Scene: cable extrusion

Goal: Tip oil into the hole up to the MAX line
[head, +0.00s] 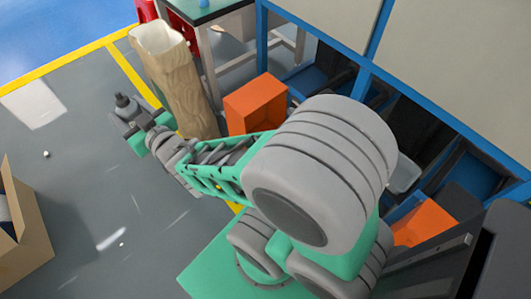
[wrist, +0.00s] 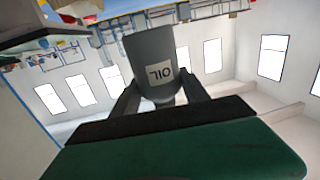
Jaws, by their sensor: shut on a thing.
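A dark grey oil can with a light label reading OIL (wrist: 152,62) is held in my gripper (wrist: 160,100). The two dark fingers close on it from both sides in the wrist view. In the head view the can (head: 124,102) shows at the far end of my outstretched arm, its narrow dark tip pointing up and to the left. My gripper (head: 128,118) is over the grey floor, left of a tall tan sack-like container. No hole and no MAX line can be made out in either view.
The tall tan container (head: 178,75) stands beside my arm. A cardboard box (head: 28,235) is at the left edge. Open floor (head: 75,150) lies on the left.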

